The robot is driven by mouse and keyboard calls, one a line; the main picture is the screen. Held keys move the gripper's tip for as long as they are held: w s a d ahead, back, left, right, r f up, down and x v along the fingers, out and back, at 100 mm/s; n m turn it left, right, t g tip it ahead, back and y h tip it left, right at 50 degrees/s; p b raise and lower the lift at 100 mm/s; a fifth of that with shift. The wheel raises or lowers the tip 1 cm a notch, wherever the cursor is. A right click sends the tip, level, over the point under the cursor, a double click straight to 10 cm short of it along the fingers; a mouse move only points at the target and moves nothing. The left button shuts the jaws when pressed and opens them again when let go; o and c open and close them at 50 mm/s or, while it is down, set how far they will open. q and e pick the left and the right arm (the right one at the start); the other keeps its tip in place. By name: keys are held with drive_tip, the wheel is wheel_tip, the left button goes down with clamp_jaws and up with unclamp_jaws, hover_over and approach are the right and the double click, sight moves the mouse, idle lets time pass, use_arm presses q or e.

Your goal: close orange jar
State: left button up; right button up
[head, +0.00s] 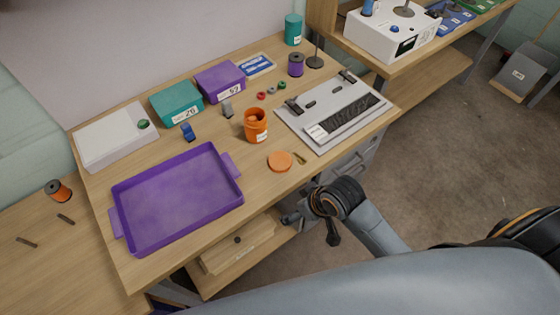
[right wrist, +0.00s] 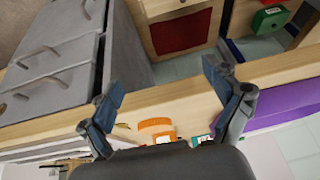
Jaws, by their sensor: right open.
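The orange jar (head: 256,128) stands upright and open on the table, with a white label on its side. The round orange lid (head: 279,161) lies flat on the table in front of it, near the front edge and apart from the jar. My right gripper (head: 311,228) is open and empty, off the table's front edge, below and to the right of the lid. In the right wrist view its two spread fingers (right wrist: 161,82) show nothing between them but the table edge. An orange shape (right wrist: 155,126) lies beyond the edge there, partly hidden by the gripper body. My left gripper is not in view.
A purple tray (head: 117,202) lies left of the lid; a grey device (head: 319,145) lies to the right. A small brass-coloured piece (head: 300,158) is beside the lid. Teal (head: 175,101) and purple (head: 220,81) boxes stand behind. Grey drawers (right wrist: 60,60) are under the table.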

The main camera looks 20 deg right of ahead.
drive_tip(key=w+a+r+n+y, duration=0.1)
drive_tip(key=a+r+n, duration=0.1)
drive_tip(key=r, duration=0.3)
drive_tip(key=w+a+r+n+y, duration=0.1)
drive_tip(key=w+r+n, duration=0.1)
drive_tip(key=r, duration=0.3)
drive_tip(key=w+d+r+n+g+h, duration=0.1)
drive_tip(key=w+d+r, duration=0.4)
drive_tip(key=w+d, duration=0.2)
drive_tip(key=shift+w+r, duration=0.25)
drive_tip(key=shift+r, duration=0.1)
drive_tip(key=shift+f, duration=0.1)
hover_over(289, 164)
wheel_tip(289, 164, down, 8)
drive_tip(key=shift+d+r, duration=0.1)
